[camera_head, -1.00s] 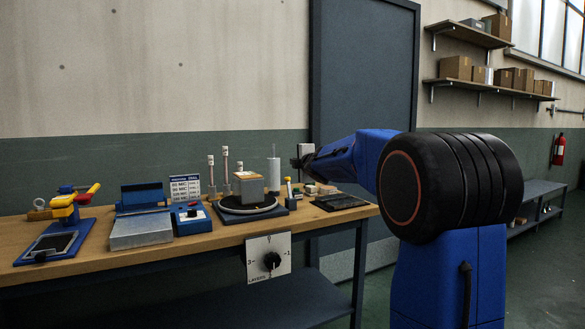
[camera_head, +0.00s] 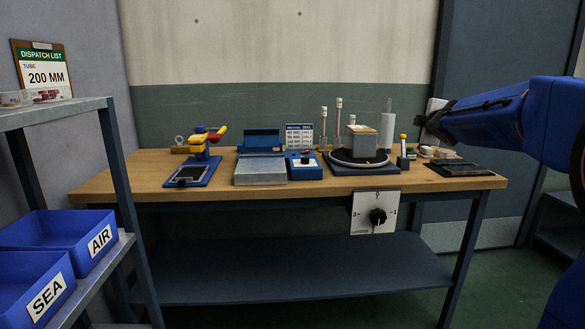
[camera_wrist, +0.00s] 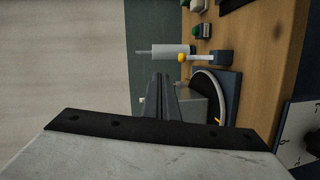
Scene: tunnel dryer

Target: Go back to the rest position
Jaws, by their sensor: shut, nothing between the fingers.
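My gripper (camera_head: 434,124) is at the end of my blue arm, which reaches in from the right in the head view. It is raised above the right part of the wooden bench (camera_head: 230,194), to the right of the white cylinder. In the wrist view my gripper's dark fingers (camera_wrist: 164,80) lie close together with nothing held between them. A grey block with a tan top (camera_head: 362,146) stands on a round black turntable (camera_head: 352,165). In the wrist view the grey block (camera_wrist: 198,104) shows partly behind the fingers.
A dial plate (camera_head: 375,212) hangs at the front. Blue AIR (camera_head: 75,235) and SEA (camera_head: 35,290) bins sit on a shelf at left.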

